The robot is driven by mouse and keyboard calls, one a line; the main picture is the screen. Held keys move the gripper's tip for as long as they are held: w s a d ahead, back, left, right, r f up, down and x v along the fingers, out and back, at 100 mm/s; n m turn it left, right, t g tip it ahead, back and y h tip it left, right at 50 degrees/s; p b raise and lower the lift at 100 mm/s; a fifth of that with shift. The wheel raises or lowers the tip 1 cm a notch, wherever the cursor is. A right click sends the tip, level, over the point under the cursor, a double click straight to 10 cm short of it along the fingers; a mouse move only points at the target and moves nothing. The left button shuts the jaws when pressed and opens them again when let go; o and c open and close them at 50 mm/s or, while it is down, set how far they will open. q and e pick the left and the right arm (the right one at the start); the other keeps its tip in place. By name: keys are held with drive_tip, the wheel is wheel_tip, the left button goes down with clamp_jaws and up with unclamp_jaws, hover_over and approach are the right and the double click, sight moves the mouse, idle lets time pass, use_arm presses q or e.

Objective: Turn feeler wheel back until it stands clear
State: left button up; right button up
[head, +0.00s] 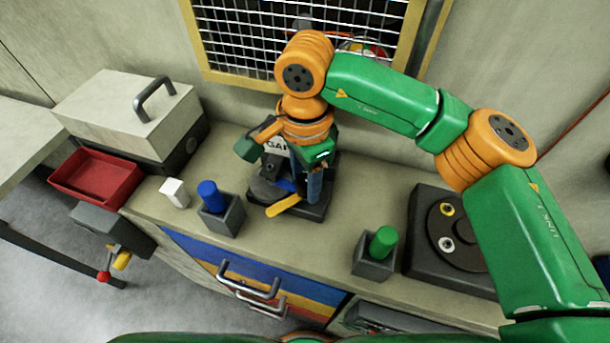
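A dark device with a sign reading roughly "GAP" (277,147) stands on the bench against the wall. A dark rounded part, which seems to be the feeler wheel (262,190), shows low on its left side. A yellow tab (284,206) sticks out toward the front, and a bit of blue shows above it. My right gripper (305,190) reaches down over the device, with its fingers at the blue part and just above the tab. The gripper and wrist hide much of the device, so contact and finger gap cannot be told. My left gripper is not in view.
A blue cylinder (209,194) and a green cylinder (383,242) stand in grey holders. A white block (174,192), red tray (96,177) and handled case (131,112) are at left. A dark turntable-like unit (424,258) is at right. Bench between device and green cylinder is clear.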

clamp_jaws()
idle(1.1)
